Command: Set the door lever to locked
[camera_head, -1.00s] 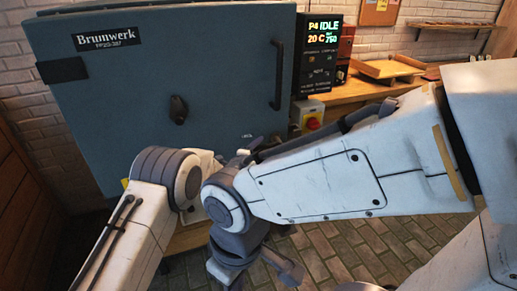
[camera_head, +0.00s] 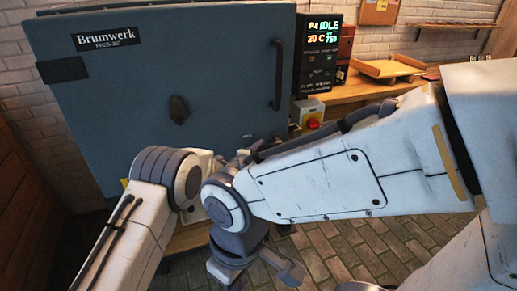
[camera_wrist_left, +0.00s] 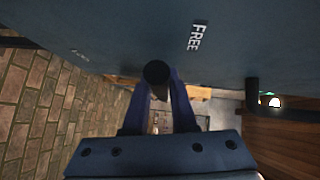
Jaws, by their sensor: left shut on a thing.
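The blue-grey Brumwerk door (camera_head: 110,110) fills the left of the head view and looks closed. In the left wrist view, my left gripper (camera_wrist_left: 160,84) is shut on a dark round-ended lever (camera_wrist_left: 156,70) that stands off the door face. The word FREE (camera_wrist_left: 196,37) is printed on the door beside it; another label is too faint to read. In the head view my left gripper (camera_head: 246,152) is near the door's lower right, and the lever's position there is mostly hidden by my arms. My right arm crosses in front; its gripper end (camera_head: 285,269) hangs low, jaws unclear.
A dark knob (camera_head: 179,110) sits mid-door, left of a vertical handle (camera_head: 277,75). A wooden bench (camera_head: 365,88) holds a tray (camera_head: 388,68). Paved floor is open at lower right.

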